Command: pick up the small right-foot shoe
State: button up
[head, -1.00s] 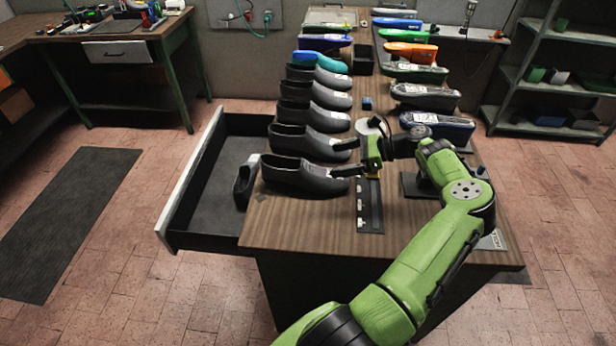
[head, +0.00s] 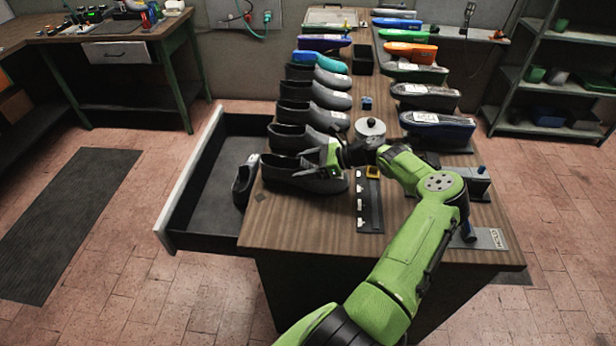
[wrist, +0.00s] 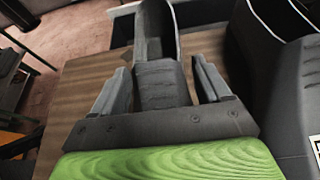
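Dark grey shoes stand in a row along the left side of the bench top. The nearest shoe (head: 282,175) lies at the front left, its heel end toward the left; it also shows in the wrist view (wrist: 158,40). I cannot tell from these views whether it is the small right-foot one. My gripper (head: 308,168) is over the toe end of this shoe. In the wrist view its two fingers (wrist: 162,88) stand apart on either side of the shoe, with gaps showing. Another dark shoe (head: 244,180) stands in the open drawer.
The open drawer (head: 185,205) juts out left of the bench. Neighbouring shoes (head: 295,140) stand close behind the nearest one. A dark strip with pale marks (head: 369,205) lies right of it. The bench front (head: 295,230) is bare.

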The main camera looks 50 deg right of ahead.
jog(key=c, duration=0.9)
